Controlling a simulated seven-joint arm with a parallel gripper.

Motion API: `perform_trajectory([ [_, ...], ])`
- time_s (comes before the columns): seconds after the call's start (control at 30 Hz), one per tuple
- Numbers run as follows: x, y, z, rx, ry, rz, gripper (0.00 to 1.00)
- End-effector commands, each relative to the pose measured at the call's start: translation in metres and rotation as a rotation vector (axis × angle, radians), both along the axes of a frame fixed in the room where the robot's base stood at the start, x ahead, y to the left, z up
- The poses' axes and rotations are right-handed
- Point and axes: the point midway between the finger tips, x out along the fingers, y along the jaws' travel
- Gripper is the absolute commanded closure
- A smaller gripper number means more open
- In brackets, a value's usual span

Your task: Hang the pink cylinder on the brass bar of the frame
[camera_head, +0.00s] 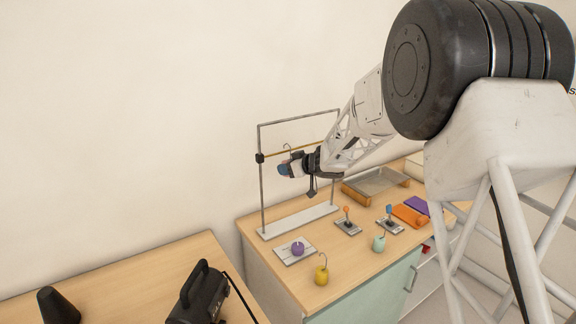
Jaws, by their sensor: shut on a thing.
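The frame (262,200) is a grey metal upright frame on a pale base at the back of the wooden cabinet top. Its thin brass bar (273,154) runs across it from a black clamp. My gripper (286,169) is at the frame, just below the bar in the picture, and shut on a small hooked thing, which I take to be the pink cylinder. Its thin wire hook (287,147) rises above the fingers near the bar. The cylinder's body is mostly hidden by the gripper. I cannot tell whether the hook touches or crosses the bar.
A yellow hooked weight (321,276) and a mint one (379,243) stand in front. A purple knob (298,249) sits on a plate, near two small switch plates. A grey tray (376,181) lies behind. A black device (203,296) stands on the left table.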

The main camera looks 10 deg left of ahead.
Motion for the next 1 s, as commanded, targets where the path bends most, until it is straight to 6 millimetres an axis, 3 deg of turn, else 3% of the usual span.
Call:
perform_trajectory([
  [0.7,-0.0003,-0.0001,-0.0126,0.000,0.000,0.000,0.83],
  [0.73,-0.0003,-0.0001,-0.0126,0.000,0.000,0.000,0.59],
  [0.9,-0.0002,-0.0001,-0.0125,0.000,0.000,0.000,0.33],
  [1.0,-0.0003,-0.0001,-0.0126,0.000,0.000,0.000,0.30],
])
